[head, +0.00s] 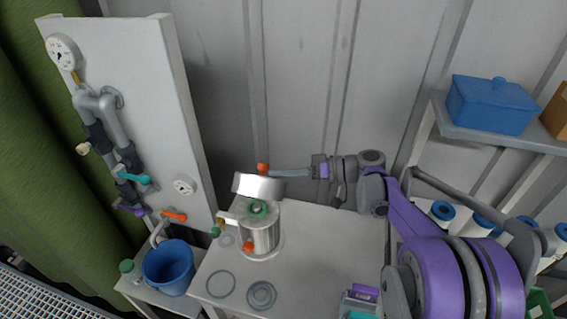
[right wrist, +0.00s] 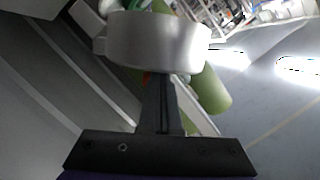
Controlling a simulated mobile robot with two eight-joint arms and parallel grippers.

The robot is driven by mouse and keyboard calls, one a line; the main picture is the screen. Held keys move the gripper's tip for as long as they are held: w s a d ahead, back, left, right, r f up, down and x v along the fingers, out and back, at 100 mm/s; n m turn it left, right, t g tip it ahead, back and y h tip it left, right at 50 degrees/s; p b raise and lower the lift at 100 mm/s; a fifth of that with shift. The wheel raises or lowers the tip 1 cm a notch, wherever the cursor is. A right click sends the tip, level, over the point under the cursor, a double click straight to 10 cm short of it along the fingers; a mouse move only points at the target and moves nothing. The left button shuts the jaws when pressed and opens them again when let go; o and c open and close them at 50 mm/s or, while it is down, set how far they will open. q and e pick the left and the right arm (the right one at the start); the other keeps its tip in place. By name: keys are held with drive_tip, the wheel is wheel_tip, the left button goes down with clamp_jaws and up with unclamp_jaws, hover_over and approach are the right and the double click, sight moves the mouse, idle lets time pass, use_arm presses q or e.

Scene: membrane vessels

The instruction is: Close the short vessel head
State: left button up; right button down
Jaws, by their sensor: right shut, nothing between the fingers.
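The short vessel (head: 265,237) is a small upright metal cylinder on the white table, with a green ring (head: 258,209) at its open top. Its metal head (head: 258,187) is raised and tilted back, standing up at the far side of the mouth. An orange knob (head: 262,168) shows at the head's upper edge. My right gripper (head: 273,172) is shut and empty, its fingertips beside the knob, behind the head. In the right wrist view the shiny head (right wrist: 155,42) lies across the shut fingers (right wrist: 160,80); contact is unclear. My left gripper is not in view.
A white panel (head: 135,110) with pipes, gauges and valves stands left. A blue bucket (head: 168,268) is beside the table. Rings (head: 220,284) lie in front of the vessel. A blue box (head: 490,104) sits on a shelf.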

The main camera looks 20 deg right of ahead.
drive_tip(key=shift+s+a+f+n+h+p, duration=0.2)
drive_tip(key=shift+s+a+n, duration=0.2)
drive_tip(key=shift+n, duration=0.2)
drive_tip(key=shift+s+a+f+n+h+p, duration=0.1)
drive_tip(key=shift+s+a+f+n+h, duration=0.15)
drive_tip(key=shift+s+n, duration=0.3)
drive_tip(key=shift+s+a+f+n+t, duration=0.45)
drive_tip(key=shift+s+f+n+t, duration=0.2)
drive_tip(key=shift+n, duration=0.5)
drive_tip(key=shift+s+a+f+n+h, duration=0.15)
drive_tip(key=shift+s+f+n+h, duration=0.1)
drive_tip(key=shift+n+h, duration=0.1)
drive_tip(key=shift+s+a+f, duration=0.2)
drive_tip(key=shift+s+f, duration=0.05)
drive_tip(key=shift+f, duration=0.2)
drive_tip(key=shift+s+a+f, duration=0.15)
drive_tip(key=shift+s+f, duration=0.1)
drive_tip(key=shift+f, duration=0.2)
drive_tip(key=shift+r, duration=0.1)
